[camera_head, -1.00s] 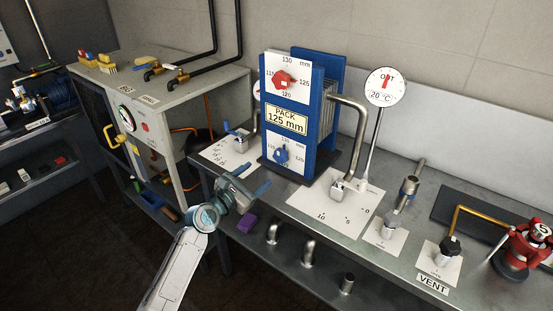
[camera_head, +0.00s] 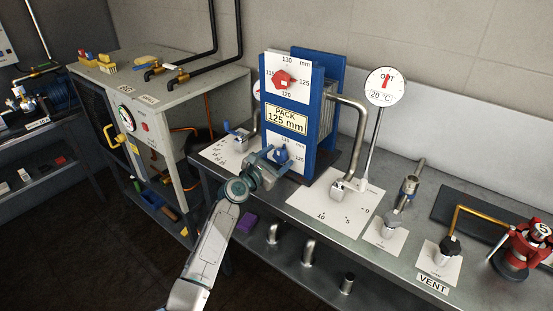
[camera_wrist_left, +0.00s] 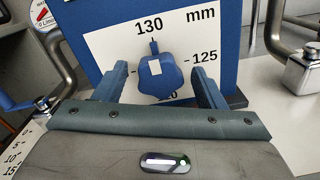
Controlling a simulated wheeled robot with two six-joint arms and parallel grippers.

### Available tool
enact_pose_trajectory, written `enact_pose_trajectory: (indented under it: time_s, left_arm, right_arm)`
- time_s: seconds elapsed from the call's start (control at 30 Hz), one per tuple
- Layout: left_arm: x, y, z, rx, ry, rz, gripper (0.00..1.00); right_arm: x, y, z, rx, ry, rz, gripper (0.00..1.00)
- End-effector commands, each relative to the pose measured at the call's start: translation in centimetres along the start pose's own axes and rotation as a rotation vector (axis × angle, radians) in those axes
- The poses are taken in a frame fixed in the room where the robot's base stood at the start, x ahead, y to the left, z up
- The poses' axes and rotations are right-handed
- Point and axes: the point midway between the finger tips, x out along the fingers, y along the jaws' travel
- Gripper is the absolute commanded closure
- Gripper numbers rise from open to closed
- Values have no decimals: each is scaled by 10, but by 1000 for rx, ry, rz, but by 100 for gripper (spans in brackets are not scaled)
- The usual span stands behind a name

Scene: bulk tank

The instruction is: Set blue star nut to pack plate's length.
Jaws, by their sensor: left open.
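The blue star nut (camera_head: 281,154) is on the lower white dial of the blue plate pack (camera_head: 318,120). The pack plate (camera_head: 286,118) reads "PACK 125 mm". My left gripper (camera_head: 276,160) is open in front of the lower dial. In the left wrist view its fingers (camera_wrist_left: 157,88) stand on both sides of the nut, with visible gaps. My right gripper is not in view.
A red star nut (camera_head: 285,78) is on the upper dial. A bent steel pipe (camera_head: 358,120) and a thermometer dial (camera_head: 386,87) stand right of the pack. A small valve with a blue handle (camera_head: 239,138) is on the left. The bench front edge is below the gripper.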

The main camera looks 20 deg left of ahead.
Motion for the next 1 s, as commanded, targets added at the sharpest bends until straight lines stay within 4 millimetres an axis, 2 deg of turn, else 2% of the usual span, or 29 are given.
enact_pose_trajectory:
  time_s: [0.07,0.3,0.67,1.0]
  left_arm:
    - [0,0,0,0,0,0,36]
    - [0,0,0,1,0,0,81]
    - [-1,0,-1,55,1,0,80]
    - [-1,-2,-3,300,1,0,80]
  right_arm:
    - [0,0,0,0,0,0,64]
    - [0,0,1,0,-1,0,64]
    - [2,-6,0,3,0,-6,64]
    - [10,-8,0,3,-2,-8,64]
